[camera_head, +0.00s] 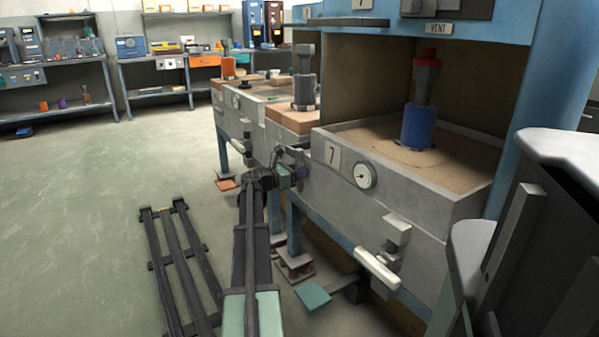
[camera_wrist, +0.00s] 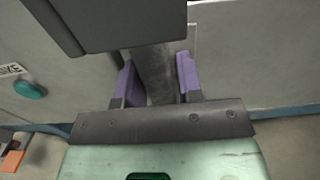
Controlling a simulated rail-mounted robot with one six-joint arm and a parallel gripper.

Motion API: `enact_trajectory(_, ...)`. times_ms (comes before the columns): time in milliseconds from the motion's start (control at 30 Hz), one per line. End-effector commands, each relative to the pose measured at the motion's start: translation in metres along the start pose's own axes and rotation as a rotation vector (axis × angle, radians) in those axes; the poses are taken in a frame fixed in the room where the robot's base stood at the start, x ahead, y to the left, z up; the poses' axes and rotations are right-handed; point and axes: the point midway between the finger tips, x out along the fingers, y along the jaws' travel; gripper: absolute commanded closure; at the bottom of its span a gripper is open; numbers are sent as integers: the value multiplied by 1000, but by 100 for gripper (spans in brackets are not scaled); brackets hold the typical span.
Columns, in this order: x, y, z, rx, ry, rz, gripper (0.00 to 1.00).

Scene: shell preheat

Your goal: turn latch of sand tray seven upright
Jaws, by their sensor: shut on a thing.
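Sand tray seven (camera_head: 420,200) is the grey box with a "7" plate (camera_head: 334,156) and a round gauge (camera_head: 365,175) in the head view. My gripper (camera_head: 295,171) is at the left end of its front. In the wrist view my purple fingers (camera_wrist: 157,82) are shut on a grey bar (camera_wrist: 156,70), which runs between them; a dark block hides its upper part. I take this bar for the latch, but its tilt is hard to tell. A pale handle (camera_head: 378,268) on a bracket slants down to the right, lower on the front, apart from my gripper.
A blue mould (camera_head: 418,128) with a red-topped post stands in the tray's sand. More trays (camera_head: 262,107) stand beyond. A green pedal (camera_head: 312,295) is low in front. A green button (camera_wrist: 30,90) shows in the wrist view. Open floor (camera_head: 120,170) lies left.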

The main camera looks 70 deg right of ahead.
Motion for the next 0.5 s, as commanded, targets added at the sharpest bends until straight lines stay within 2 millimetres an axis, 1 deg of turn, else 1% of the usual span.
enact_trajectory(67, -1, -1, 0, -4, 0, -1, 100)
enact_trajectory(100, -1, -1, 0, -4, 0, -1, 64)
enact_trajectory(200, -1, -1, 0, -3, 0, -1, 49)
enact_trajectory(500, -3, 0, 0, -1, 0, 0, 49)
